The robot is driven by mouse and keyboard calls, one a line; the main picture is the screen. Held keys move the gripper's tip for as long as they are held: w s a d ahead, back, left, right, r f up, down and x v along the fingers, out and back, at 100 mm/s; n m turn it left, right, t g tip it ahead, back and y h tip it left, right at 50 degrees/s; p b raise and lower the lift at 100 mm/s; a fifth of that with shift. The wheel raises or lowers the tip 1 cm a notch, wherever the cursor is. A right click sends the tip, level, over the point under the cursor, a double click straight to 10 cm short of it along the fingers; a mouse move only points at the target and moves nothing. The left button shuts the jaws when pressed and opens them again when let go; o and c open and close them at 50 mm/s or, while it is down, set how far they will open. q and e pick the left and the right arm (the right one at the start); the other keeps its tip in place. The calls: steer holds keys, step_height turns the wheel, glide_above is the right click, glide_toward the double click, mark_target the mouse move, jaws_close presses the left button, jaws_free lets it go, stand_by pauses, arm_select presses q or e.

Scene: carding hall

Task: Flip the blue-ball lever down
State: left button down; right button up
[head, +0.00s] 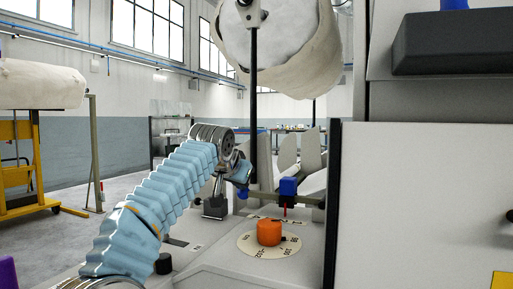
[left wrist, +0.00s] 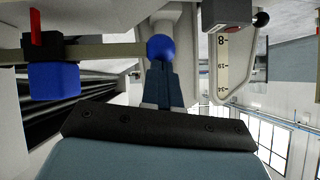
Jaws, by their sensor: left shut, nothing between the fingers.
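The blue ball (head: 243,193) is small in the head view, at the left end of a pale horizontal bar. It shows larger in the left wrist view (left wrist: 161,48), at the end of the bar (left wrist: 110,51). My left gripper (head: 243,180) is shut and empty, reaching in over the machine. In the left wrist view its fingertips (left wrist: 161,64) are right at the ball, overlapping its edge; I cannot tell whether they touch it.
A blue block (head: 288,186) with a red pointer sits on the bar. An orange knob (head: 269,232) stands on a round dial in front. A black post (head: 332,200) and white cabinet (head: 420,200) bound the right side.

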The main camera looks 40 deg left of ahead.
arm_select(q)
steer(key=shift+w+f, duration=0.1)
steer(key=shift+f, duration=0.3)
steer(key=s+d+r+p, duration=0.3)
steer(key=s+r+p, duration=0.2)
steer(key=s+r, duration=0.3)
step_height(320, 180, up, 2)
steer(key=shift+s+r, duration=0.2)
steer(key=shift+s, duration=0.05)
stand_by(0.3)
